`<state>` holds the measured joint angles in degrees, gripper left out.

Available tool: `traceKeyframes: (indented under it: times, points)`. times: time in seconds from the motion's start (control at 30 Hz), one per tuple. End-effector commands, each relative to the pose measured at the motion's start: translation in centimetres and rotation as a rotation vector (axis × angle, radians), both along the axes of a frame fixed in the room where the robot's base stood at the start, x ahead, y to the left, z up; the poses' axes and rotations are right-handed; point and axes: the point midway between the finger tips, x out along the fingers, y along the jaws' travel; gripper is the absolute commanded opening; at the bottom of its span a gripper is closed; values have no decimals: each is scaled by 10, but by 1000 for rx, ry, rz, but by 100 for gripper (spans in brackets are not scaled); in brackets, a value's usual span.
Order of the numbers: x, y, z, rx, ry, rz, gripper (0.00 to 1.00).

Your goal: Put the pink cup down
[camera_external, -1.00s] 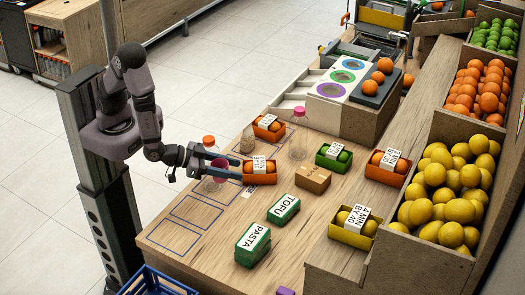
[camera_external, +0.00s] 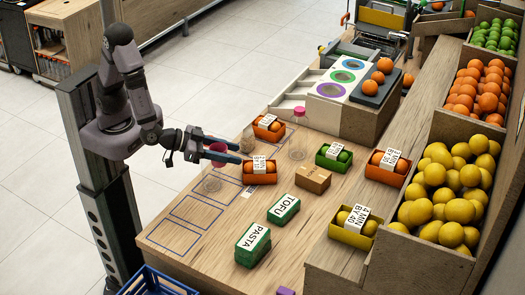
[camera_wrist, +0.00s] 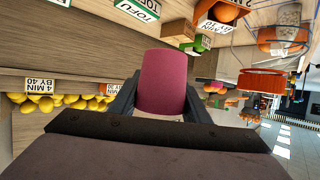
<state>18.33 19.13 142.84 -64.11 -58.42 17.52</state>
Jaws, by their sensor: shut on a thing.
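The pink cup (camera_external: 218,150) is held between the fingers of my gripper (camera_external: 228,152), above the near-left part of the wooden counter. In the wrist view the cup (camera_wrist: 162,82) fills the space between the two dark fingers, which press its sides. Its base and any contact with the surface are hidden in the outside view, but it looks raised above the counter.
Blue outlined boxes (camera_external: 196,209) mark the counter's left edge. An orange crate (camera_external: 259,178) is close on the right. Green TOFU (camera_external: 284,209) and PASTA (camera_external: 252,246) packs lie nearer the front.

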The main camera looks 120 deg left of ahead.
Motion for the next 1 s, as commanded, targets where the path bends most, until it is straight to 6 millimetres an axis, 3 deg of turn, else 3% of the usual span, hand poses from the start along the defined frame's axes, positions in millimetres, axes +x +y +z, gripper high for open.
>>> traceKeyframes:
  times: [0.33, 0.7, 1.0]
  points:
    - [-13, -27, -46, 5, 6, 89, 22]
    - [-56, -56, -107, 3, 2, 246, 22]
    - [-72, -61, -121, 1, 0, 293, 22]
